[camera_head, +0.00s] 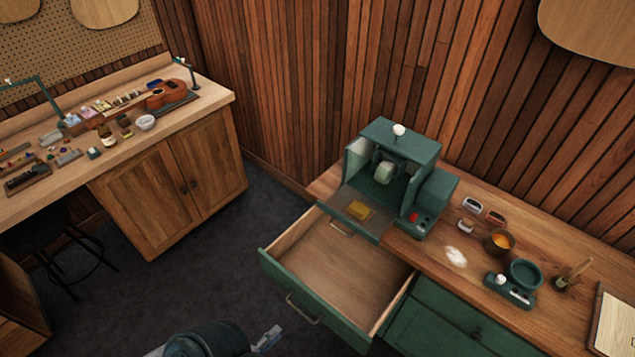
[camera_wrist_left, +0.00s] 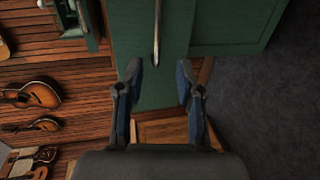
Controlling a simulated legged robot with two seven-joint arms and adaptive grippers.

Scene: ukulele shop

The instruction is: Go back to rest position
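My left gripper (camera_head: 268,338) is low in the head view, in front of the open green drawer (camera_head: 345,270) and apart from it. In the left wrist view my left gripper (camera_wrist_left: 160,72) has its two fingers spread with nothing between them. A metal bar handle (camera_wrist_left: 156,30) on a green front shows just beyond the fingertips, and I see no contact. The drawer is pulled out and its wooden floor is bare.
A green machine (camera_head: 398,170) with a yellow block (camera_head: 359,210) stands on the wooden counter (camera_head: 445,258). Cups, a brush (camera_head: 572,275) and a board lie to its right. A workbench (camera_head: 165,190) with a ukulele (camera_head: 168,95) is at left. Dark floor (camera_head: 190,290) between is open, except a stool (camera_head: 70,240).

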